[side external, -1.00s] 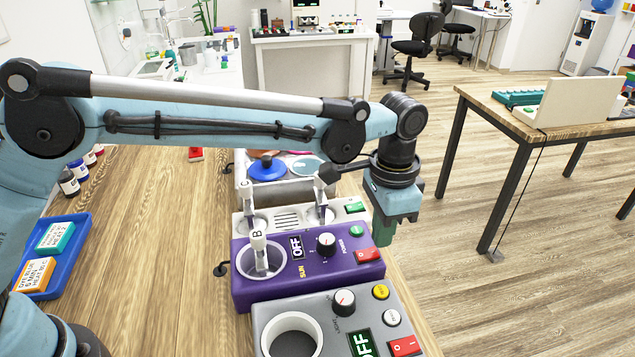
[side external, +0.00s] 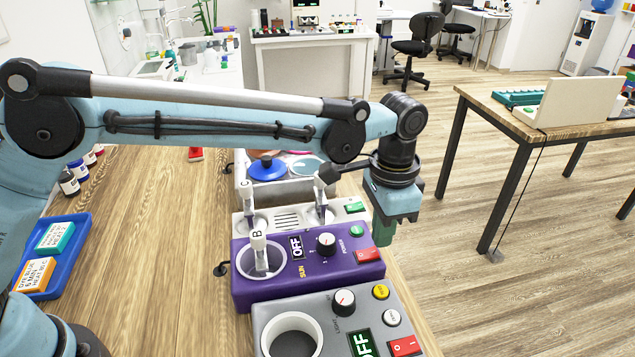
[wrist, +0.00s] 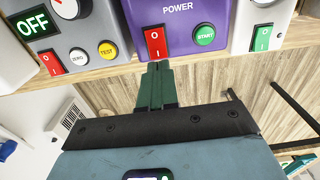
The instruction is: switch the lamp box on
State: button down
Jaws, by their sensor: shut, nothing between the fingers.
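The purple box (side external: 325,270), marked SUN and POWER, stands on the wooden bench in the side view; its display (side external: 296,247) reads OFF. I take it for the lamp box, though no label I can read says lamp. Its red rocker switch (side external: 368,254) is at its right end, with a green START button (side external: 356,231) beside it. My gripper (side external: 383,234) is shut and empty, pointing down just right of the box's end. In the wrist view, the green fingertips (wrist: 158,68) are close to the red switch (wrist: 157,42); I cannot tell whether they touch it.
A grey box (side external: 265,320) with an OFF display (side external: 363,343), a red switch and yellow and white buttons stands in front. A white box (side external: 353,207) with a green switch stands behind. A white tube marked B (side external: 259,243) stands in the purple box's well.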

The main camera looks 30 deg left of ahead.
aim_at(379, 254)
jog(key=shift+f, duration=0.95)
dwell(0.7)
jog(key=shift+r, duration=3.55)
